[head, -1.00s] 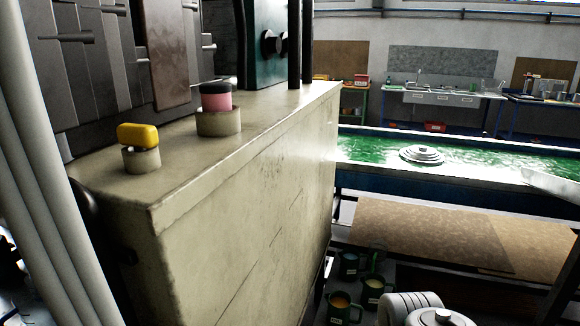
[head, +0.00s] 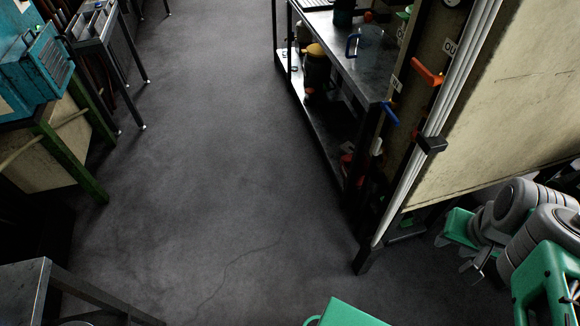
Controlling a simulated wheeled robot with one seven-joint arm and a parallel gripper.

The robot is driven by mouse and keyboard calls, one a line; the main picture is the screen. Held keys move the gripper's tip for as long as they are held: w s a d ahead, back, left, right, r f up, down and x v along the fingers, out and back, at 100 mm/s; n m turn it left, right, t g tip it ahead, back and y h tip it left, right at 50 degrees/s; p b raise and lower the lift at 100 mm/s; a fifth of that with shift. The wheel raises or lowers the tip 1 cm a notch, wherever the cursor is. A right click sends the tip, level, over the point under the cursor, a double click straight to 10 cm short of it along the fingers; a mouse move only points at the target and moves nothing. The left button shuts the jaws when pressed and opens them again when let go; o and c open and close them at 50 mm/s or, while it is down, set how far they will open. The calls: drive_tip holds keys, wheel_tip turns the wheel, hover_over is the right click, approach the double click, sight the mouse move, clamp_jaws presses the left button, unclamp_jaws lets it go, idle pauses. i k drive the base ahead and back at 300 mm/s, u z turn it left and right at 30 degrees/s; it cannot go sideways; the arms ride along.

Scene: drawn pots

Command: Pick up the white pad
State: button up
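I cannot make out a white pad anywhere in the head view. I also cannot make out the fingers of my gripper. Rounded grey parts (head: 520,205) show at the right edge, but I cannot tell whether they belong to my arm.
Bare dark floor (head: 190,190) runs up the middle. A dark metal bench (head: 365,75) with a low shelf and a pale panel (head: 515,110) stand at the right. A blue machine (head: 40,70) stands upper left, a metal table (head: 25,285) lower left. A green object (head: 350,313) is at the bottom edge.

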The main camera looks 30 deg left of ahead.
sight(347, 147)
drive_tip(key=u, duration=1.15)
drive_tip(key=i, duration=1.05)
drive_tip(key=z, duration=0.65)
drive_tip(key=k, duration=0.5)
drive_tip(key=u, duration=1.5)
drive_tip(key=i, duration=2.85)
drive_tip(key=z, duration=2.05)
